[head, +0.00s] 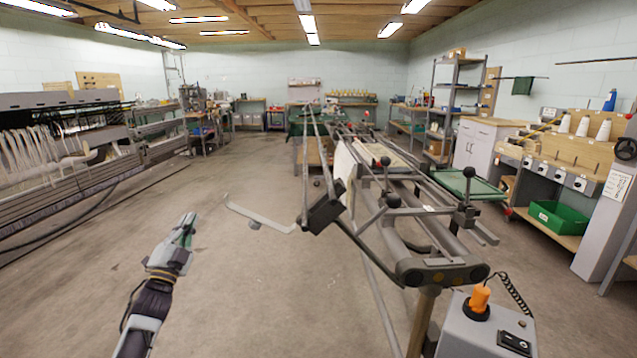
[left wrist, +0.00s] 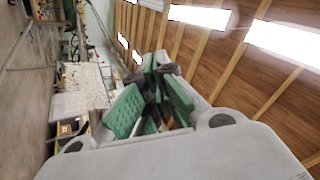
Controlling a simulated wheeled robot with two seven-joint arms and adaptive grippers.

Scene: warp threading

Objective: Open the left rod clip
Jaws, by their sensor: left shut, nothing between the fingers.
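My left gripper (head: 187,228) points up and away over the floor in the head view, shut and empty. Its green-padded fingers (left wrist: 150,100) are close together in the left wrist view. A dark block (head: 325,207), which seems to be the left rod clip, sits at the near end of two long rods (head: 305,160) on the left of the machine frame. A light grey bent lever (head: 258,217) reaches left from beside this block. The gripper is left of the lever and apart from it. I cannot tell whether the clip is open. My right gripper is not in view.
The machine frame (head: 440,272) has several black ball-topped levers. A grey control box (head: 480,335) with an orange knob stands at its near end. A workbench with a green bin (head: 558,222) is at right. Bare floor lies around my left gripper.

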